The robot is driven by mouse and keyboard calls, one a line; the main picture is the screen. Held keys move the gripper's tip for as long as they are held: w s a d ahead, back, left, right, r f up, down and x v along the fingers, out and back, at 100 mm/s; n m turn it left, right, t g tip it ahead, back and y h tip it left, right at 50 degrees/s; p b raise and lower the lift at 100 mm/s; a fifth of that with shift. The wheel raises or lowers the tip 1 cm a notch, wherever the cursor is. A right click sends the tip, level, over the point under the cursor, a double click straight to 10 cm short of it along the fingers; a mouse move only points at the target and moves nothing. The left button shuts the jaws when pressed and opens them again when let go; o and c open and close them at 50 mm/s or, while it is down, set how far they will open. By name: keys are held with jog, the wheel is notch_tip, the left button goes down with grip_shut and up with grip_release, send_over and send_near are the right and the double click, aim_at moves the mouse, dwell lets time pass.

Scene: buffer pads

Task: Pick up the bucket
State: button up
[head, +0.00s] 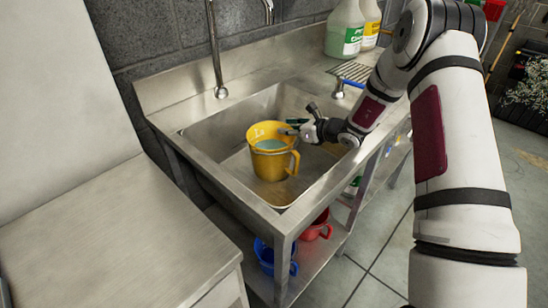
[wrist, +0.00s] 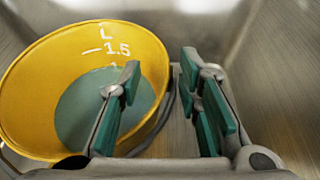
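The bucket (head: 265,165) is a yellow jug with a handle on its front right side. It stands upright in the steel sink and holds some greenish liquid. My gripper (head: 294,127) is at the right of its rim. In the wrist view, my gripper (wrist: 160,70) is open. One finger appears over the inside of the bucket (wrist: 35,95) and the other outside its right wall, with the rim between them and gaps visible. Whether a fingertip touches the wall cannot be told. The handle is mostly hidden in the wrist view.
The sink (head: 210,150) has raised walls around the bucket. A tap (head: 218,70) rises behind it. Bottles (head: 345,30) stand at the back right. Blue (head: 266,262) and red (head: 318,228) jugs sit on the shelf below. A steel counter (head: 100,230) lies at left.

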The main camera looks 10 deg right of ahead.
jog(key=shift+w+a, duration=0.1)
grip_shut()
jog(key=shift+w+r, duration=0.1)
jog(key=shift+r, duration=0.1)
dwell(0.4)
